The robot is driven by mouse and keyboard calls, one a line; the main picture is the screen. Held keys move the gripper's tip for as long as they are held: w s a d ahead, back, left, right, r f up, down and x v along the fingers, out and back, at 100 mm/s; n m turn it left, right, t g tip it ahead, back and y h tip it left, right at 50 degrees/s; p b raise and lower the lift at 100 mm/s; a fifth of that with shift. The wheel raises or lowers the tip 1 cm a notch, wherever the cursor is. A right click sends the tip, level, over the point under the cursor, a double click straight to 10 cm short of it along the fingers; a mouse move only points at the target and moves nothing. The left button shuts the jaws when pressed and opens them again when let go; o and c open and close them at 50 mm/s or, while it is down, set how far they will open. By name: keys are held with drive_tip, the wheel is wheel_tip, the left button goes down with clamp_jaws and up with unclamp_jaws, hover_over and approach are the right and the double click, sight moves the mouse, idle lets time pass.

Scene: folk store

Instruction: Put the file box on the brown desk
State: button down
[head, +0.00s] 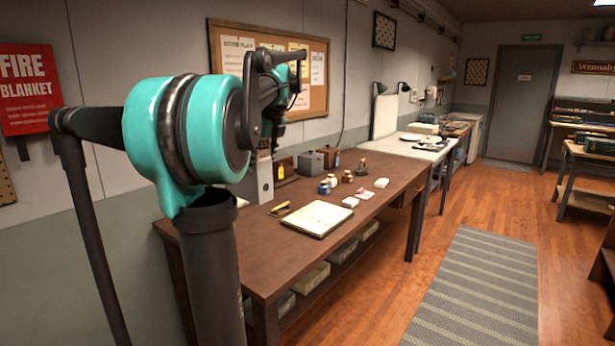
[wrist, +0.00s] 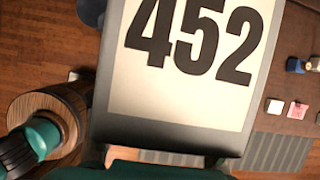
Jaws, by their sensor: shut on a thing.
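The file box (head: 262,183) is a pale box with dark edges, upright over the brown desk (head: 375,180) near its wall side. In the wrist view, the file box (wrist: 190,100) fills the middle, with a large black "452" on its pale face. My gripper (head: 268,138) is at the top of the box and shut on it. My arm partly hides the gripper and the desk's left part. I cannot tell whether the box's bottom touches the desk.
A shallow pale tray (head: 312,218) lies near the desk's front edge, beside a yellow-handled tool (head: 280,208). A round wooden object (wrist: 50,115) is left in the wrist view.

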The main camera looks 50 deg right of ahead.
wheel_tip(320, 180, down, 20)
drive_tip(key=shift+r, duration=0.25)
drive_tip(key=c, duration=0.5)
unclamp_jaws()
drive_tip(key=shift+c, duration=0.2)
drive_tip(key=shift+r, duration=0.1)
drive_tip(key=v, duration=1.2)
